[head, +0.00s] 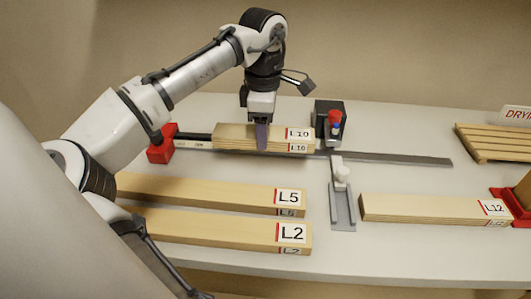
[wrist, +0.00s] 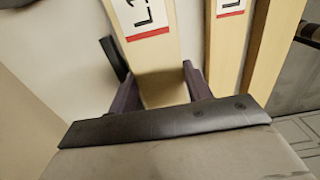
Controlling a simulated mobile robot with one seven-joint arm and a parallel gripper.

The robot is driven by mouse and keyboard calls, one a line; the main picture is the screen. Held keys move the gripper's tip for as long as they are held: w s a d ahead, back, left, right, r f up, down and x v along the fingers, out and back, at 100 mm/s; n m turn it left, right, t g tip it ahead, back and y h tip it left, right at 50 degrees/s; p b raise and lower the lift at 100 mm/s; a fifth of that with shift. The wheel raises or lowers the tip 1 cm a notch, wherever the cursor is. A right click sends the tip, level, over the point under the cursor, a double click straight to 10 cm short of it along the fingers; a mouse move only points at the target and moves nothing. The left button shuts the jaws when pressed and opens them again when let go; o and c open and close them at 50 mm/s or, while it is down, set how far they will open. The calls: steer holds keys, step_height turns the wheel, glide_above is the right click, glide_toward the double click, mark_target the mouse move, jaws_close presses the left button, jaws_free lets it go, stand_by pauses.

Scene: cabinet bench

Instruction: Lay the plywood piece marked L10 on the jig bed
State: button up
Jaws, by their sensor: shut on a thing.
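The plywood piece L10 (head: 228,137) is a pale block with a red-edged white label at its right end. In the head view it is level, at the grey bar (head: 405,159) at the back of the bench. My gripper (head: 262,138) points down and is shut across its middle. In the wrist view L10 (wrist: 160,55) runs between the two fingers (wrist: 160,92), its label partly cut off. I cannot tell whether L10 rests on something or hangs just above it. I cannot tell for sure which part is the jig bed.
Pieces L5 (head: 225,194) and L2 (head: 215,228) lie in front. L12 (head: 420,207) lies right, against a red holder (head: 522,205). A grey upright stop (head: 342,205), black block (head: 322,110), red block (head: 161,145) and slatted rack (head: 490,143) stand around.

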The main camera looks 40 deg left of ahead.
step_height(320, 180, down, 8)
steer(key=shift+r, duration=0.25)
steer(key=o, duration=1.2)
steer(key=shift+w+a, duration=0.1)
steer(key=shift+r, duration=0.25)
step_height(320, 180, up, 12)
steer(key=shift+f, duration=0.2)
